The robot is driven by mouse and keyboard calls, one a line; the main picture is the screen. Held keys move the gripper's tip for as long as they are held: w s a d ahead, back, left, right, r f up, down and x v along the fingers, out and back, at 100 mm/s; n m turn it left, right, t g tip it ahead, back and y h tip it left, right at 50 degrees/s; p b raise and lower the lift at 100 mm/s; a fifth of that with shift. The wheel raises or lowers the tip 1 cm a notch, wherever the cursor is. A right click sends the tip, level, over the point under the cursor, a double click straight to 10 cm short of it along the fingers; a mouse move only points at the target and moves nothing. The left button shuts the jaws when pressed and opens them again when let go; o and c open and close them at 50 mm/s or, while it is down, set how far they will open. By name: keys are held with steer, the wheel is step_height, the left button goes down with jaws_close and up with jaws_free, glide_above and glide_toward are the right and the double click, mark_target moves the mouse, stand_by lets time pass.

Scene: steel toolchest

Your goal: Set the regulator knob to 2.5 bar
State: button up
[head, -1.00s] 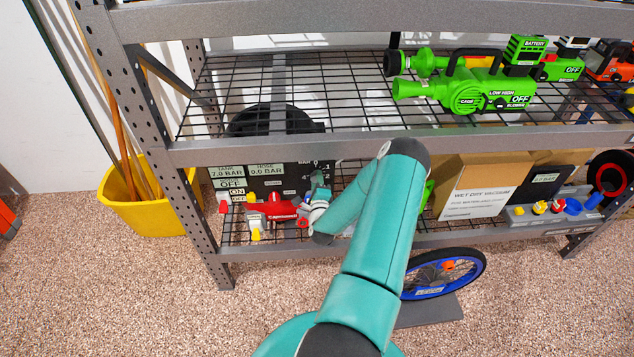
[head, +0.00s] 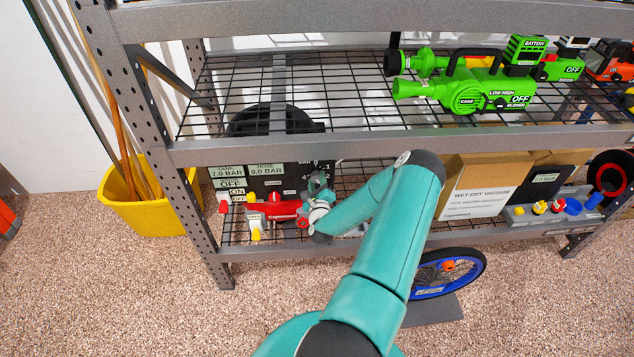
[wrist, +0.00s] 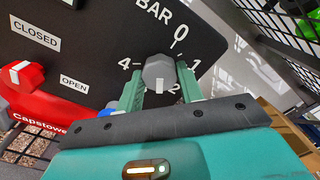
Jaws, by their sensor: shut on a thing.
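The grey regulator knob (wrist: 158,69) sits on a black panel (wrist: 90,45) marked BAR, with 0, 1, 2 and 4 legible around it. My gripper (wrist: 161,80) is shut on the knob, one finger on each side. The knob's white mark points down in the wrist view, just left of the 2. The number 3 does not show. In the head view my gripper (head: 319,188) is at the panel's right part and hides the knob. The panel's displays (head: 265,170) read TANK 7.0 BAR and HOSE 0.0 BAR.
A shelf beam (head: 400,145) runs above the lower shelf. Cardboard boxes (head: 480,190) stand to the right. A yellow bucket (head: 150,215) stands on the floor at left.

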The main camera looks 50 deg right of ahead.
steer(key=o, duration=1)
steer(key=shift+a, duration=0.1)
steer(key=v, duration=1.3)
steer(key=shift+s+a, duration=0.2)
steer(key=shift+s, duration=0.1)
